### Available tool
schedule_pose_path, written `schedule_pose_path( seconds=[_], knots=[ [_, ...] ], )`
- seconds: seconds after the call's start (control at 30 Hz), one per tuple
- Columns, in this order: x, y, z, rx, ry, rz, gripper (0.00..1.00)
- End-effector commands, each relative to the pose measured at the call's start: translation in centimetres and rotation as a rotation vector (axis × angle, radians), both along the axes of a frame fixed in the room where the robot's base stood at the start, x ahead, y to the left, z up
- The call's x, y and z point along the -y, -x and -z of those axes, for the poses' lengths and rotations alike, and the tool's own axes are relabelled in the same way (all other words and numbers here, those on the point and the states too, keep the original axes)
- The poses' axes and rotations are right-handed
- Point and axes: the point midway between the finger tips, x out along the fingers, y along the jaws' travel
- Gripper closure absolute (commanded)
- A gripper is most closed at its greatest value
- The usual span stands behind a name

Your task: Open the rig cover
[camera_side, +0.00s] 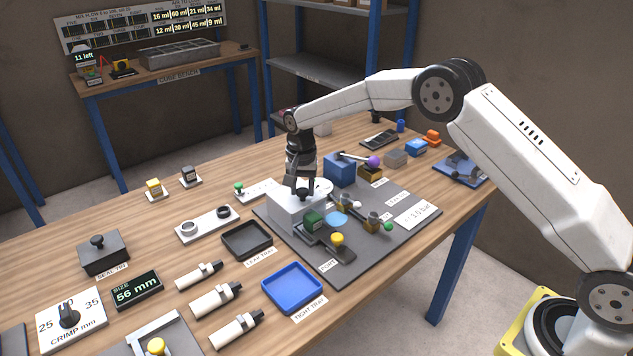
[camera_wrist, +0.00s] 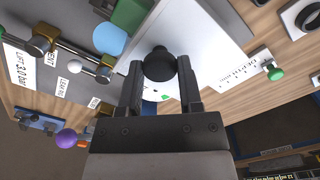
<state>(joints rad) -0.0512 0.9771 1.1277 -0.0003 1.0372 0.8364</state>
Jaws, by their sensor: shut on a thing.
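The rig cover (camera_side: 290,212) is a pale grey-white box on the dark mat (camera_side: 378,258) in the middle of the table. In the wrist view it is the large white surface (camera_wrist: 205,38) in front of my fingers. A round black knob (camera_wrist: 159,65) stands on it, between my fingertips. My gripper (camera_side: 302,192) points down over the cover and is shut on this knob. The wrist view shows the two fingers (camera_wrist: 160,82) touching either side of the knob. I cannot tell whether the cover is lifted at all.
A green block (camera_side: 313,221), a pale blue disc (camera_side: 336,218) and brass fittings (camera_side: 373,221) stand close to the cover. A yellow-knobbed piece (camera_side: 337,240) is in front. A black tray (camera_side: 247,240) and a blue tray (camera_side: 292,288) lie nearby. A blue block with a purple-balled lever (camera_side: 373,161) stands behind.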

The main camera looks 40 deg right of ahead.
Motion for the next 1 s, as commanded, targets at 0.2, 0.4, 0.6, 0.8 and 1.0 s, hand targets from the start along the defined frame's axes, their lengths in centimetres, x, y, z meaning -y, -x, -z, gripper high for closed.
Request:
schedule_pose_path(
  seconds=[0.2, 0.4, 0.6, 0.8, 1.0],
  knots=[
    [0.0, -1.6, -0.1, 0.004, -0.001, 0.000, 1.00],
    [0.0, -2.9, -0.1, 0.005, -0.001, 0.000, 1.00],
    [0.0, -3.9, -0.1, 0.004, -0.001, 0.000, 1.00],
    [0.0, -4.4, -0.2, 0.004, -0.001, 0.000, 1.00],
    [0.0, -4.4, -0.2, 0.004, -0.001, 0.000, 1.00]
  ],
)
